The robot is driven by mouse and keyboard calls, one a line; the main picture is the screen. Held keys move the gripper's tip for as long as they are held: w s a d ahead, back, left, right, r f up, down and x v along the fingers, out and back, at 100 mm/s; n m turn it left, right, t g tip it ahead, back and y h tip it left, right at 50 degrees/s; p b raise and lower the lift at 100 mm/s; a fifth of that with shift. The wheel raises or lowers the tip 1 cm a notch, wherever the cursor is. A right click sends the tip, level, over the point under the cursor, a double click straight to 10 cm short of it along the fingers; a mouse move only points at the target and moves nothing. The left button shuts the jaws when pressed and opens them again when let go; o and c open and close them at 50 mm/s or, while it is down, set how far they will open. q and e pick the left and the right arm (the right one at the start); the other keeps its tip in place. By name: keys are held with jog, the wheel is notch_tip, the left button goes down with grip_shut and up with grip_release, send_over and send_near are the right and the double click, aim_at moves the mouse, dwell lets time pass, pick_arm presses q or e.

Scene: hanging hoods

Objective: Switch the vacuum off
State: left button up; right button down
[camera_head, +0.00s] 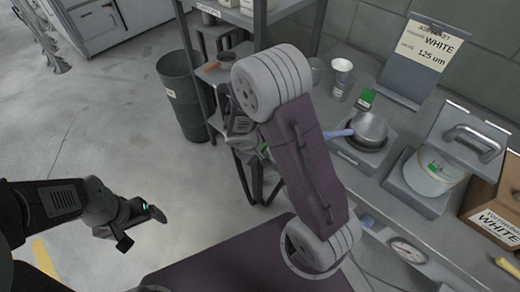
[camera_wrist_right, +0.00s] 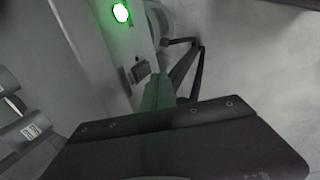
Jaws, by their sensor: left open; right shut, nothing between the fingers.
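The right wrist view shows a pale grey housing (camera_wrist_right: 90,45), which seems to be the vacuum, with a lit green lamp (camera_wrist_right: 120,12). Below the lamp is a small dark switch (camera_wrist_right: 138,72). My right gripper (camera_wrist_right: 157,92) is shut and empty, its greenish tip close beside the switch; I cannot tell whether they touch. In the head view my right arm covers most of this spot. My left gripper (camera_head: 140,217) is open and empty over the floor at lower left, far from the housing.
A worktop on the right holds a pan (camera_head: 368,130), a white bucket (camera_head: 432,172) and a cardboard box (camera_head: 495,210). A dark bin (camera_head: 183,95) stands left of a shelf rack. Dark legs (camera_wrist_right: 185,68) show beside the housing.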

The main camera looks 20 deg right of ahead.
pick_arm(q)
notch_tip(320, 180, up, 4)
jog(key=p, duration=0.3)
pick_arm(e)
notch_tip(320, 180, up, 10)
jog(key=a, duration=0.1)
jog(key=shift+s+a, duration=0.4)
pick_arm(q)
jog(key=shift+s+a+r, duration=0.1)
pick_arm(e)
jog(key=shift+s, duration=0.1)
